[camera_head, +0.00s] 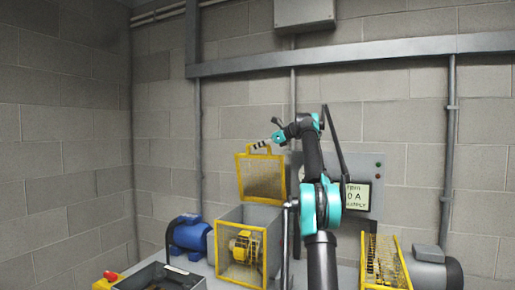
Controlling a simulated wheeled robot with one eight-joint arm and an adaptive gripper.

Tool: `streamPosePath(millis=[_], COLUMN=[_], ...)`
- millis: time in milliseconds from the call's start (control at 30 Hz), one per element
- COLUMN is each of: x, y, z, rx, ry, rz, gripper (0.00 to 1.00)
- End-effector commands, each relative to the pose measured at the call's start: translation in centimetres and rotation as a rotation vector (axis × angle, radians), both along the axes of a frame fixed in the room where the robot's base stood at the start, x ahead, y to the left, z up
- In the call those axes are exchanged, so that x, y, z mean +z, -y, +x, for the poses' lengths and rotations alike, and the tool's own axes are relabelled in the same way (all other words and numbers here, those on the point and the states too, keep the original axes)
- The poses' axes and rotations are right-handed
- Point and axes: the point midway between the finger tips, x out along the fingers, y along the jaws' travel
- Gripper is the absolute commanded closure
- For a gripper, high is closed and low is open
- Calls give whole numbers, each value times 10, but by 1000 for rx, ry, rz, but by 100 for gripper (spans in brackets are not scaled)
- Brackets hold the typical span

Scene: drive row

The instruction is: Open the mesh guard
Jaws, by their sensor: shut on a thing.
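The mesh guard (262,178) is a yellow-framed mesh panel with a handle on its top edge. It stands raised, nearly upright, above the back of a grey box (233,215) with a yellow-edged front opening. A yellow round part (243,247) shows inside the box. My gripper (261,145) is at the guard's top handle and shut on it; the fingers are small in view, and the exact grip is hard to make out.
A blue motor (189,235) stands left of the box. A dark open bin (160,277) is at the front left. A second yellow mesh cover (386,264) and a grey motor (432,270) are at right. A sign panel (358,196) is on the wall, partly behind my arm.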

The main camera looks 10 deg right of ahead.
Motion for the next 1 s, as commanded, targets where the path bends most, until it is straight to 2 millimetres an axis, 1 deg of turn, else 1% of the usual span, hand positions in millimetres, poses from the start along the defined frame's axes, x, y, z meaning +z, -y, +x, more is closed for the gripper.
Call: streamPosePath(millis=[233, 267, 400, 433, 767, 867, 1000], x=[0, 0, 0, 0, 1, 5, 14], y=[0, 0, 0, 0, 2, 10, 28], z=[0, 0, 0, 0, -2, -7, -22], rx=[-1, -1, -1, -1, -1, -3, -3], ry=[1, 1, 0, 0, 0, 0, 0], rz=[-1, -1, 0, 0, 0, 0, 1], gripper=[100, 80, 62, 61, 61, 61, 61])
